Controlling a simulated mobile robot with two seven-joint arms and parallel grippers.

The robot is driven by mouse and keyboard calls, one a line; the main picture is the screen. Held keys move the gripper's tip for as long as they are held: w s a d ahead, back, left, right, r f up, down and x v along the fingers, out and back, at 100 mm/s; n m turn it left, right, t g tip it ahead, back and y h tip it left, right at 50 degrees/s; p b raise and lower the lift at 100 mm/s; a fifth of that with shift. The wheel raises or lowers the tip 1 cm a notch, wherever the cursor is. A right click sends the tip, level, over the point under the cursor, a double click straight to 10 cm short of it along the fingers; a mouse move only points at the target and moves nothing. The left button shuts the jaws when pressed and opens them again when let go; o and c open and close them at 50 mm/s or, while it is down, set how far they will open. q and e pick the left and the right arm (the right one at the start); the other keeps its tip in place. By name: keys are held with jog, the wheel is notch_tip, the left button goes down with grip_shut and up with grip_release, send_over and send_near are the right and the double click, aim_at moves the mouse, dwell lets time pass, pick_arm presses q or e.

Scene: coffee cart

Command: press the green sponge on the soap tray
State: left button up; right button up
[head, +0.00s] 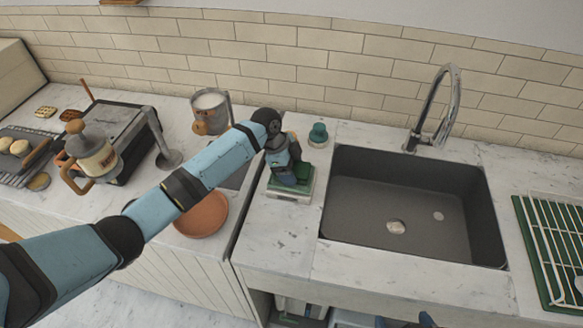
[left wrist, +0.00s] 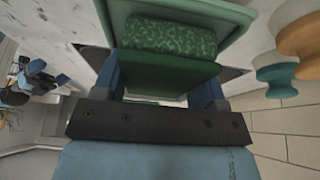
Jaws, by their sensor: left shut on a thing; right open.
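The soap tray (head: 290,193), pale with a green top, stands on the counter left of the sink. My left gripper (head: 287,178) reaches down over it and hides much of its top. In the left wrist view, the green sponge (left wrist: 170,37) shows a speckled face against the tray's pale green rim (left wrist: 238,18). A smooth dark green slab face lies between my left fingers (left wrist: 165,75); I cannot tell whether it belongs to the sponge. The left gripper is shut. My right gripper (head: 404,321) shows only as two separated blue tips at the bottom edge, open and empty.
The dark sink (head: 350,200) and faucet (head: 440,105) are right of the tray. A teal-topped item (head: 318,134) stands close behind it. A terracotta dish (head: 203,215), metal pitcher (head: 210,110) and kettle (head: 90,155) are left. A drying rack (head: 550,235) is far right.

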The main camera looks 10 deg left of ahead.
aim_at(296, 168)
pick_arm(q)
jog(key=shift+f, duration=0.6)
dwell(0.3)
jog(key=shift+s, duration=0.1)
dwell(1.3)
notch_tip(296, 168, up, 5)
jog(key=p, duration=0.4)
jog(key=shift+r+p, duration=0.8)
jog(key=shift+r, duration=0.2)
